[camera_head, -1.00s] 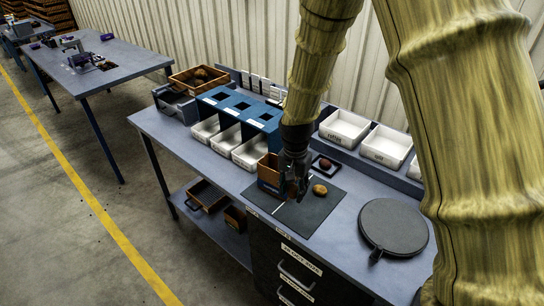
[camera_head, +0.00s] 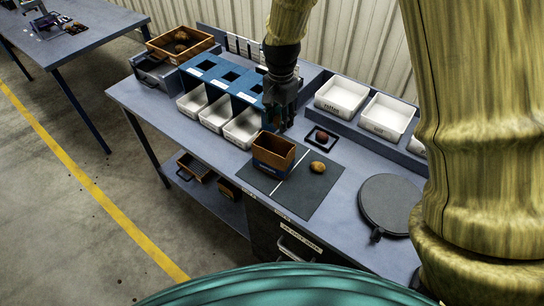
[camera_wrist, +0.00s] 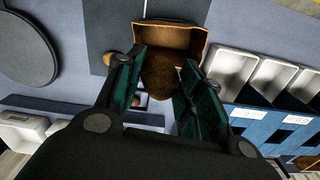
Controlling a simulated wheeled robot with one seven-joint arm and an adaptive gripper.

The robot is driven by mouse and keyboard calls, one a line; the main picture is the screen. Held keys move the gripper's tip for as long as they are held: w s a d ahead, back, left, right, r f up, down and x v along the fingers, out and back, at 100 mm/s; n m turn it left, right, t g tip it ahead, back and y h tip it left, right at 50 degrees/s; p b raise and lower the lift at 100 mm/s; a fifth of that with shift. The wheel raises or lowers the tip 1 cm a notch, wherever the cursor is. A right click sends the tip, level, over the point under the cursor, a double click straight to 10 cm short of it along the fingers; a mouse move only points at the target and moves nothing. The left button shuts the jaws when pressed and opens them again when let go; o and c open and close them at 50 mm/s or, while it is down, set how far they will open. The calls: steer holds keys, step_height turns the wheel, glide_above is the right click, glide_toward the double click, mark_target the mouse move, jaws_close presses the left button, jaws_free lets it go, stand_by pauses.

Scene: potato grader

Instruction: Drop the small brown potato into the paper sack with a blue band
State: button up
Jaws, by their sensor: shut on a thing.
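My gripper (camera_head: 280,118) hangs above the bench just behind the paper sack (camera_head: 273,155), an open-topped brown container with a blue band low on its front. In the wrist view my gripper (camera_wrist: 165,66) is shut on a brown potato (camera_wrist: 158,78), held between the green finger pads. The sack (camera_wrist: 180,38) lies beyond the fingertips there, its opening partly hidden by the potato. The potato is apart from the bench; whether it overlaps the sack's mouth I cannot tell. In the head view the held potato is hidden by the fingers.
A yellow-brown potato (camera_head: 318,167) lies on the dark mat (camera_head: 300,197) right of the sack. A reddish potato (camera_head: 322,138) sits in a small black tray. White bins (camera_head: 242,128) stand left, more white bins (camera_head: 388,115) right. A round dark disc (camera_head: 392,205) lies right.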

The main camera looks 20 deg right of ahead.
steer(key=shift+f+b, duration=1.2)
steer(key=shift+f, duration=0.7)
steer(key=o, duration=1.2)
steer(key=shift+r, duration=0.1)
step_height(320, 180, up, 12)
steer(key=shift+f, duration=0.1)
